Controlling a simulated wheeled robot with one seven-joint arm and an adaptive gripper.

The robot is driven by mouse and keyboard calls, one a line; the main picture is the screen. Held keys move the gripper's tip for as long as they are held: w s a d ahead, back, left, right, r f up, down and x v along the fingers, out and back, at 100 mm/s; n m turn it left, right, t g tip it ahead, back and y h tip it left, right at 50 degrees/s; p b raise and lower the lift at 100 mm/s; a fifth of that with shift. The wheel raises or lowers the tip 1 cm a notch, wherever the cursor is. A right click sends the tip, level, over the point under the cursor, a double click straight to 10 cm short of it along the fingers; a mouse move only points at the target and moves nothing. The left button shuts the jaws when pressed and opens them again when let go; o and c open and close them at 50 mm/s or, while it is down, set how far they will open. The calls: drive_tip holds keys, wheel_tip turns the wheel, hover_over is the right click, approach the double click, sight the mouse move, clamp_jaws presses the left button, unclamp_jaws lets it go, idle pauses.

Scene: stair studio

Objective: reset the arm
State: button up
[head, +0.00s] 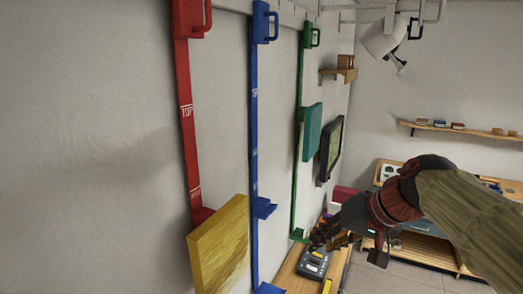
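My arm comes in from the right side of the head view, with a dark red and black wrist. My gripper (322,236) is at its end, dark and small in the picture, over or in front of a wooden bench (288,268). A grey device (313,263) lies on the bench just below it. Whether the fingers are apart or touch the device cannot be made out. No held object shows.
Red (187,120), blue (254,150) and green (299,140) vertical rails hang on the left wall. A yellow wooden panel (219,248), a teal block (312,130) and a dark framed panel (331,148) stick out there. Shelves (460,129) and a wooden desk (430,252) stand behind.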

drive_tip(key=s+d+f+h+b, duration=0.1)
drive_tip(key=s+f+b, duration=0.5)
drive_tip(key=f, duration=0.5)
drive_tip(key=s+d+f+n+h+b, duration=0.1)
drive_tip(key=s+d+f+h+b, duration=0.1)
drive_tip(key=s+f+b, duration=0.4)
drive_tip(key=s+d+f+h+b, duration=0.1)
drive_tip(key=s+f+b, duration=0.5)
drive_tip(key=f, duration=1)
drive_tip(key=shift+s+d+f+h, duration=0.2)
drive_tip(key=shift+s+d+h, duration=0.15)
drive_tip(key=shift+s, duration=0.4)
drive_tip(key=shift+d, duration=0.1)
